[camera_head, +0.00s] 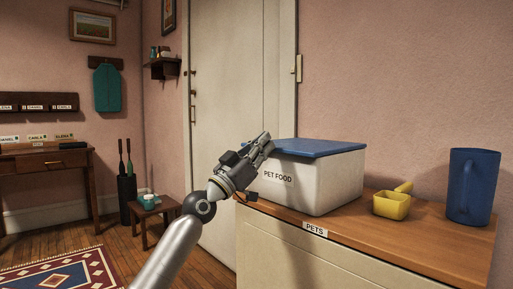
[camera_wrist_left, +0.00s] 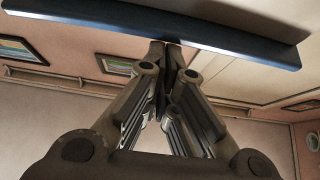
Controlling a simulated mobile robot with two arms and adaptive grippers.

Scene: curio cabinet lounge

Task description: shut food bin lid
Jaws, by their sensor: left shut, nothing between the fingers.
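The white food bin (camera_head: 318,182), marked PET FOOD, stands on the wooden cabinet top. Its blue lid (camera_head: 318,148) lies flat over the bin's top in the head view; whether it is fully seated I cannot tell. My left gripper (camera_head: 267,140) is shut and empty at the lid's left end. In the left wrist view my left gripper's fingertips (camera_wrist_left: 166,44) meet in front of a long dark blue edge, which looks like the lid (camera_wrist_left: 220,36). Whether they touch it I cannot tell. My right gripper is not in view.
The cabinet top (camera_head: 425,236), with a PETS label on its front edge, also holds a yellow scoop (camera_head: 391,204) and a blue jug (camera_head: 472,187) right of the bin. A low side table (camera_head: 152,207) and an umbrella holder (camera_head: 126,195) stand at the left.

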